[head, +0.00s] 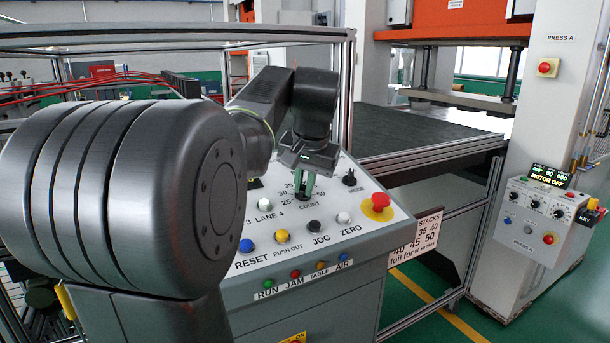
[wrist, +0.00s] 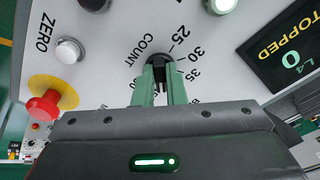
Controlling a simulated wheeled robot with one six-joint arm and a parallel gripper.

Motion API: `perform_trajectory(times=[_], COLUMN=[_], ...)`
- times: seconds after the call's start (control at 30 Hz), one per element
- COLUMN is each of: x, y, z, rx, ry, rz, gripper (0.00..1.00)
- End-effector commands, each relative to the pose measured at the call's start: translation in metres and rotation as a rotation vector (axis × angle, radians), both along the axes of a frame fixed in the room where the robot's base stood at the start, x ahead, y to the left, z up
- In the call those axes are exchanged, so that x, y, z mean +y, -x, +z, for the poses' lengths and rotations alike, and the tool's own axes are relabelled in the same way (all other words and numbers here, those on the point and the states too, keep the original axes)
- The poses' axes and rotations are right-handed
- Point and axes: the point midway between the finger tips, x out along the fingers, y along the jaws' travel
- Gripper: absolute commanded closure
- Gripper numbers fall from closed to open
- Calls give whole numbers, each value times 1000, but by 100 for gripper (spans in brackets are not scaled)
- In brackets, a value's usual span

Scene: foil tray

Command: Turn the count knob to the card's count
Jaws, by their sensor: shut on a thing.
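The count knob (wrist: 158,64) is a dark round knob on the pale console panel, ringed by printed numbers; 25, 30 and 35 are readable in the wrist view. My gripper (wrist: 158,78) has its green fingers shut on the knob from both sides. In the head view, my gripper (head: 304,184) reaches down to the panel above the COUNT label and its fingers hide most of the knob. The knob's pointer cannot be made out. A white card (head: 427,236) hangs at the console's right side, with STACKS and several numbers, including 35, 40, 45 and 50.
A red mushroom button (head: 380,201) on a yellow base is right of the knob. The black mode knob (head: 349,178) stands behind it. White, black, yellow and blue buttons line the front. A display (wrist: 293,47) reads STOPPED, L4, 0. My arm blocks the panel's left part.

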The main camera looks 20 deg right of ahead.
Motion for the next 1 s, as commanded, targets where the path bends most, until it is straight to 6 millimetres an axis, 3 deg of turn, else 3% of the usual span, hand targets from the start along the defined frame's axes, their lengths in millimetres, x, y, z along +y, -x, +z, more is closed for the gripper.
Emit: perform_trajectory(times=[0.4,0.97,1.0], x=[1,0,0], y=[-2,-2,-2], z=[3,2,2], rx=[2,1,1], ry=[-58,-68,-68], rz=[-203,-236,-236], gripper=[100,100,85])
